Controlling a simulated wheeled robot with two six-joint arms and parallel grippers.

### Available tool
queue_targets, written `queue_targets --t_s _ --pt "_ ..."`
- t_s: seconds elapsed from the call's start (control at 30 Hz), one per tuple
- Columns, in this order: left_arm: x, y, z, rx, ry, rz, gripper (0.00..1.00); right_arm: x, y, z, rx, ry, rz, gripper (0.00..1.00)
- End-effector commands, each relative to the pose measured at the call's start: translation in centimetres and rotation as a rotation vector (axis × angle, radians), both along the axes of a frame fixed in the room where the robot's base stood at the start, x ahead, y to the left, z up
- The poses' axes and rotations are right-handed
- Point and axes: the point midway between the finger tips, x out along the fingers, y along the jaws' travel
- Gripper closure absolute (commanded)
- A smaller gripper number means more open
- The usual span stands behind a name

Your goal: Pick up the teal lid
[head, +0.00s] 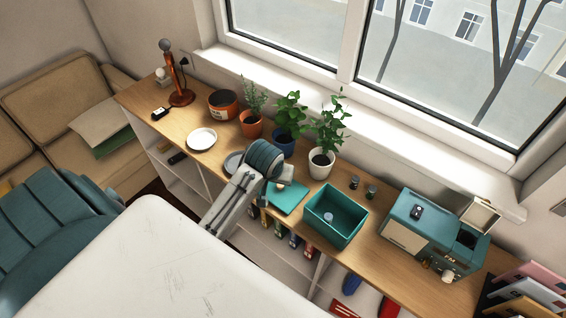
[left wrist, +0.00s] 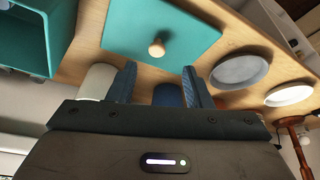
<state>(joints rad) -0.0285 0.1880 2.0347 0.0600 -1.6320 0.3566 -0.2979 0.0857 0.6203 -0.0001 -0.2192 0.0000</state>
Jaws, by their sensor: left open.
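The teal lid (head: 287,199) lies flat on the wooden counter, just left of the open teal box (head: 348,229). In the left wrist view the lid (left wrist: 190,28) shows as a flat teal panel with a round wooden knob (left wrist: 157,47). My left gripper (left wrist: 160,80) is open, with its two fingers apart and nothing held between them. It hovers near the lid, and the knob shows beyond the gap between the fingertips. In the head view my left arm hides part of the lid. My right gripper is not in view.
Potted plants (head: 321,163) stand behind the lid along the window. A grey plate (left wrist: 238,70) and a white plate (head: 202,139) lie to the lid's left in the head view. Two small jars (head: 371,192) and a teal appliance (head: 425,220) stand right. Open shelves lie below the counter.

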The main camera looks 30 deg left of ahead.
Motion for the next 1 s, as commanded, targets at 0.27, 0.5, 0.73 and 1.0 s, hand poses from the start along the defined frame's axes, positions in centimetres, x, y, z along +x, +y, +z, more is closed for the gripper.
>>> queue_targets --t_s 0.27,0.5,0.73,1.0 --pt "0.7 0.0 -1.9 -0.002 0.003 0.0 0.54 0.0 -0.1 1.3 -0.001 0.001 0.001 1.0" --pt "1.9 0.0 -5.0 -0.001 0.003 -0.001 0.54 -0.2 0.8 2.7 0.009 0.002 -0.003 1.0" --pt "2.3 0.1 -6.0 0.0 -0.001 -0.001 0.54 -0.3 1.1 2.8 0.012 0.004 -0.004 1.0" --pt "2.3 0.1 -6.0 0.0 -0.001 -0.001 0.8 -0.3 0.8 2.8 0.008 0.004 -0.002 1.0"
